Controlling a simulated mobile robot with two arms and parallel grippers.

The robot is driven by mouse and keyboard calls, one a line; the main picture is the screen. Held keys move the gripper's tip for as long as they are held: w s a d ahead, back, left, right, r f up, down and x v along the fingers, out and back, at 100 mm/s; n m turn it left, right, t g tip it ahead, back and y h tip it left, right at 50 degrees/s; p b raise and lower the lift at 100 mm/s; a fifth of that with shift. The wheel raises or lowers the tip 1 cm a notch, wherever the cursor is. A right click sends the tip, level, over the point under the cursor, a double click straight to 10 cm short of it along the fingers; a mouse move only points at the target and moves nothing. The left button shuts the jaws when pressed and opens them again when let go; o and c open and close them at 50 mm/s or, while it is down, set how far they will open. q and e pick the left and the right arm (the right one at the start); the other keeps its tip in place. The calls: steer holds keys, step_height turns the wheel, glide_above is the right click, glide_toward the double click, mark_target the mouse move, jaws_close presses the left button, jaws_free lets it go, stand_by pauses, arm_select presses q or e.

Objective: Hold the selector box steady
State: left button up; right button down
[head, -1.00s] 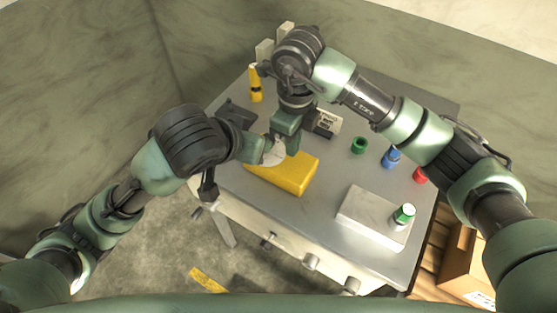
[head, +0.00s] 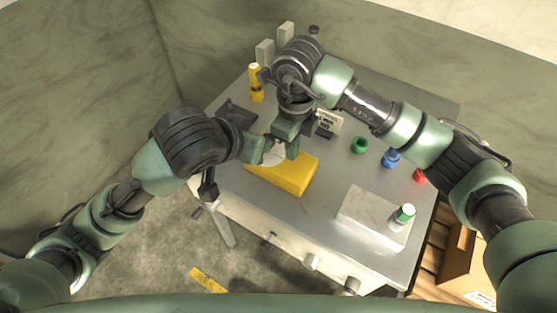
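A yellow box (head: 292,174), which I take to be the selector box, lies on the grey table. Its back left part is hidden behind my grippers. A pale round piece (head: 274,154) shows at that end, between the two grippers; I cannot tell whether it is part of the box. My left gripper (head: 265,150) comes in from the left, close against the pale piece and the box's left end. My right gripper (head: 289,143) points down just over the box's back edge. The fingertips overlap in the picture, so their opening and contact are unclear.
A light grey block (head: 365,215) with a green-and-white capped cylinder (head: 404,214) sits front right on the table (head: 320,225). Green (head: 360,145), blue (head: 391,158) and red (head: 420,176) pieces stand to the right. A yellow bottle (head: 256,84) and a small sign (head: 328,122) are behind.

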steer(key=shift+s+f, duration=0.1)
steer(key=shift+f, duration=0.5)
stand_by(1.2)
steer(key=shift+r, duration=0.2)
stand_by(0.4)
steer(key=shift+r, duration=2.5)
